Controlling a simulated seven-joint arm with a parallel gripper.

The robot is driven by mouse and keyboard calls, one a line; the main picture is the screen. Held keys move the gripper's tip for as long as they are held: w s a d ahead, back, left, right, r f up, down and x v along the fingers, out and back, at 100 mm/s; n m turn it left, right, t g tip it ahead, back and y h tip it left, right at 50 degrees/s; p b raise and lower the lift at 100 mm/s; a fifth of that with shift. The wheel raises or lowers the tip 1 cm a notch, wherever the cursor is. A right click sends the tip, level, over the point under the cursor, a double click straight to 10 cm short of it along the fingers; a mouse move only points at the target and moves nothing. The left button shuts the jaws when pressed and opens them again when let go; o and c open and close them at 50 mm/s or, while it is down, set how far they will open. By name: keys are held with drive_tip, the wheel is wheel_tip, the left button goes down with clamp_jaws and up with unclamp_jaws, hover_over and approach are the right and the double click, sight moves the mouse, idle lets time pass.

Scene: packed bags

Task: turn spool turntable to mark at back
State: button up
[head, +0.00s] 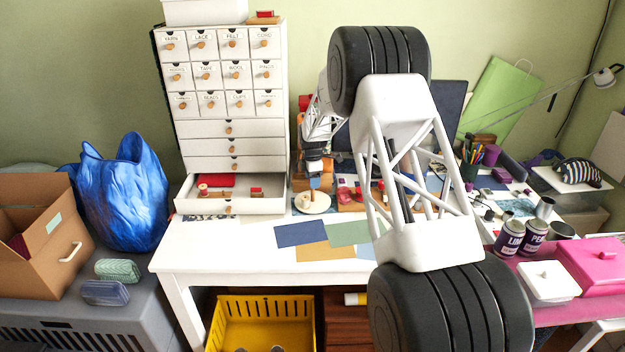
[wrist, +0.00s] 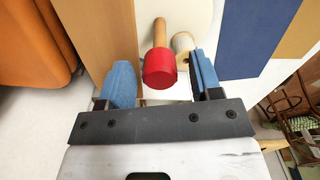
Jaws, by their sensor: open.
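The spool turntable (head: 312,203) is a round cream disc on the white desk, just right of the open drawer. In the wrist view its pale disc (wrist: 203,14) shows at the top, partly cut off. A wooden peg with a red end (wrist: 160,70) stands up toward the camera, with a pale wooden spool or peg (wrist: 183,42) beside it. My gripper (head: 314,184) is above the disc, pointing down. In the wrist view my gripper (wrist: 163,80) is open, its blue fingers on either side of the red end with gaps visible. I cannot make out the mark.
An open drawer (head: 230,206) with red items juts out at left. Coloured sheets (head: 327,236) lie flat in front of the turntable. Red items (head: 350,194) stand close on its right. An orange object (wrist: 35,42) is at the left in the wrist view.

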clamp_jaws()
drive_tip(key=shift+n, duration=3.9)
unclamp_jaws()
